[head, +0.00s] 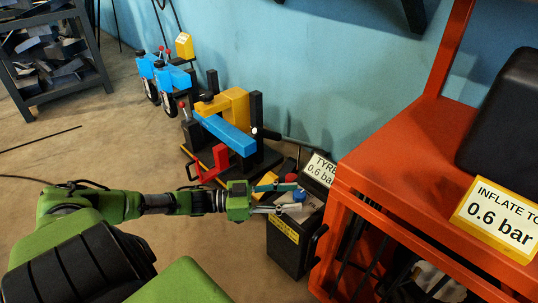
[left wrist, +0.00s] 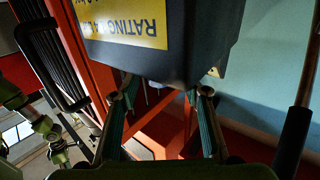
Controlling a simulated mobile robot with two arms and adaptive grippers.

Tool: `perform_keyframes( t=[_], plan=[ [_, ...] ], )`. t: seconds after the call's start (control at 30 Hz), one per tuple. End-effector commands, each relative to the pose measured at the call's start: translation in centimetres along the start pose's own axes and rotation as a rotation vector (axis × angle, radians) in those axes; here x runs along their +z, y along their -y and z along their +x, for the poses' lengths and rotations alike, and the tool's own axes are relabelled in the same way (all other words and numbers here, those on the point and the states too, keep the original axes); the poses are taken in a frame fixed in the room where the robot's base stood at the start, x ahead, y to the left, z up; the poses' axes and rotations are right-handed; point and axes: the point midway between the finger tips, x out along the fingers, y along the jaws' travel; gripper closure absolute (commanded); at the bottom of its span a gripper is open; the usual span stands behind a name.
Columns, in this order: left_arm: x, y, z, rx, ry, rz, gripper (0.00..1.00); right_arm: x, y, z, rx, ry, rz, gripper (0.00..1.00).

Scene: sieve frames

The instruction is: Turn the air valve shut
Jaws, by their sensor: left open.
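A black box (head: 286,243) with a yellow label on its front stands on the floor left of the orange frame. Contact is unclear. In the left wrist view the open fingers (left wrist: 163,95) lie below a dark box (left wrist: 210,50) with a yellow rating label. No knob shows clearly between them. My right gripper is not in view.
An orange frame (head: 400,150) with a "0.6 bar" sign (head: 497,220) stands close at the right. A tyre sign (head: 319,168) is behind the box. A blue and yellow clamp stand (head: 228,118) is beyond my arm.

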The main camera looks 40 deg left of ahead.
Motion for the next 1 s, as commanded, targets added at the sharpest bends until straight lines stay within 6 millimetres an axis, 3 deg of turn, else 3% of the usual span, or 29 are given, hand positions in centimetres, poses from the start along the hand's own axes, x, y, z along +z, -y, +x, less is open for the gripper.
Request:
perform_keyframes(
  t=[0.2,0.4,0.6,1.0],
  plan=[
    [0.2,0.0,-4.9,0.0,0.007,-0.002,0.58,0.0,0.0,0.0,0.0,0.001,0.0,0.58],
    [0.1,0.0,-7.9,0.001,0.002,-0.002,0.58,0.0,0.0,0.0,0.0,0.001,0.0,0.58],
    [0.0,0.0,-8.9,0.002,-0.001,0.0,0.58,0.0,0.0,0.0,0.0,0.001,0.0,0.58],
    [-0.1,0.0,-8.9,0.002,-0.002,0.0,0.58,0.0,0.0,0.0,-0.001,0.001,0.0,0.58]
  ],
)
